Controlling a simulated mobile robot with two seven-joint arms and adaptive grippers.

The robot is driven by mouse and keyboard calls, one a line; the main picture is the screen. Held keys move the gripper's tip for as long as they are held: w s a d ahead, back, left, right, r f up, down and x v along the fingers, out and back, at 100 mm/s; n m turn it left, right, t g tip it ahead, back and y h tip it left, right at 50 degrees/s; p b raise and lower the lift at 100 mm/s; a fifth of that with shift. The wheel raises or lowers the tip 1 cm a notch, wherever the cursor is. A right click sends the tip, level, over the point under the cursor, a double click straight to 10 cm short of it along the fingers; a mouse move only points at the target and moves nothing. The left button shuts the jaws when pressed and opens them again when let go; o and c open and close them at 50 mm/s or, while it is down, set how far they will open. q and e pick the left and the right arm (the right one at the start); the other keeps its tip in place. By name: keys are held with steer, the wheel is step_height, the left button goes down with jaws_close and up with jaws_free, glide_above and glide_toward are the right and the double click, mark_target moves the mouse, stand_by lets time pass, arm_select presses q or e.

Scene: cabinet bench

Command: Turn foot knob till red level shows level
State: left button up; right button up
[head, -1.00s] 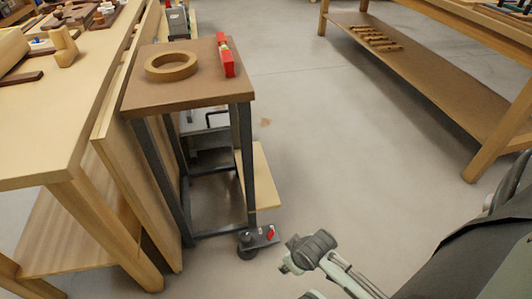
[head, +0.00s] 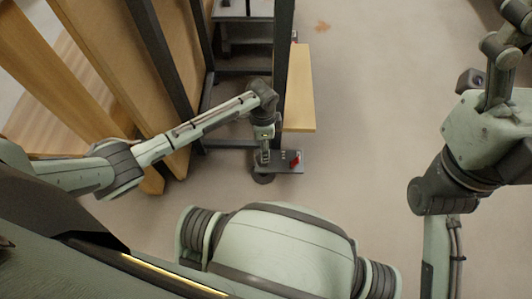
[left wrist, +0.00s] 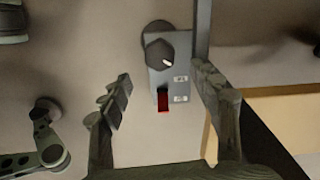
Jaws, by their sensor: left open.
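The foot knob (left wrist: 160,54) is a dark, many-sided knob with a white mark, on a grey foot plate (left wrist: 181,47) in the left wrist view. A red piece (left wrist: 163,99) sits on the same plate. In the head view the plate (head: 284,168) is low at the stand's foot, with a round dark pad (head: 262,179) below. My left gripper (head: 264,154) is over the plate. Its open fingers (left wrist: 162,76) lie either side of the knob's end, apart from it.
The stand's dark metal legs (head: 283,60) rise just behind the foot. A light wooden board (head: 299,90) lies beside them on the right. Wooden bench parts (head: 100,60) lean at the left, near my left arm. The floor (head: 360,120) is clear between my arms.

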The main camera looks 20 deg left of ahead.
arm_select(q)
step_height(320, 180, down, 8)
steer(key=b, duration=0.3)
steer(key=shift+r, duration=0.25)
steer(key=c, duration=1.2)
